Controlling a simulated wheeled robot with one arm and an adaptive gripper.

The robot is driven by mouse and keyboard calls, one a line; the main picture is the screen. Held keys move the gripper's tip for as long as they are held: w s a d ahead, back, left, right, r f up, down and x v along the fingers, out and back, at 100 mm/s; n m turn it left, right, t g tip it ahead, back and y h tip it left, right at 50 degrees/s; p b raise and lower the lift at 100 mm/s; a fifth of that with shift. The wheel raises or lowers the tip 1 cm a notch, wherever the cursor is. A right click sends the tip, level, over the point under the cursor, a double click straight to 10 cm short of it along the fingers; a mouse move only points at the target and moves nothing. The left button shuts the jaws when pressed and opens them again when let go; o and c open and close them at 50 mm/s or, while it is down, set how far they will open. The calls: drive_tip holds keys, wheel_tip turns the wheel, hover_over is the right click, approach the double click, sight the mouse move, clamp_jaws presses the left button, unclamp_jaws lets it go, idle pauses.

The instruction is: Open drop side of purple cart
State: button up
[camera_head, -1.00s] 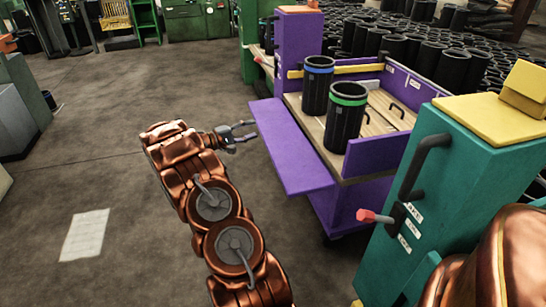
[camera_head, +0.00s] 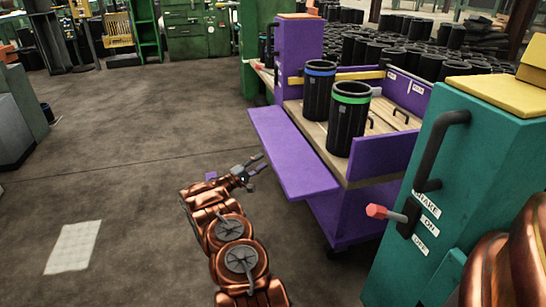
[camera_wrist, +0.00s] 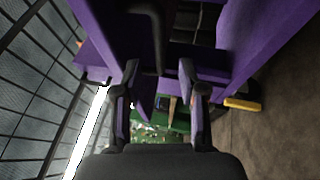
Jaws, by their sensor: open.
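The purple cart (camera_head: 350,213) stands right of centre in the head view. Its drop side (camera_head: 292,155), a flat purple panel, is swung outward to the left and lies about level, leaving that side of the wooden deck open. Two black bins, one with a blue band (camera_head: 318,92) and one with a green band (camera_head: 348,120), stand upright on the deck. My gripper (camera_head: 260,164) is open and empty, left of the panel and apart from it in the picture. In the wrist view my gripper (camera_wrist: 158,78) shows spread fingers with purple parts beyond, too close to identify.
A teal control post (camera_head: 440,190) with a black handle and a red-tipped lever (camera_head: 380,212) stands at the right. Many black sleeves crowd the floor behind the cart. The floor (camera_head: 120,150) to the left is clear, with a pale patch (camera_head: 75,247).

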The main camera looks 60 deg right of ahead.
drive_tip(key=b+x, duration=0.2)
drive_tip(key=x, duration=0.4)
drive_tip(key=shift+d+b, duration=0.2)
drive_tip(key=shift+b, duration=0.1)
drive_tip(key=shift+s+d+r, duration=0.15)
drive_tip(key=shift+s+d, duration=0.1)
drive_tip(key=shift+d, duration=0.15)
clamp_jaws()
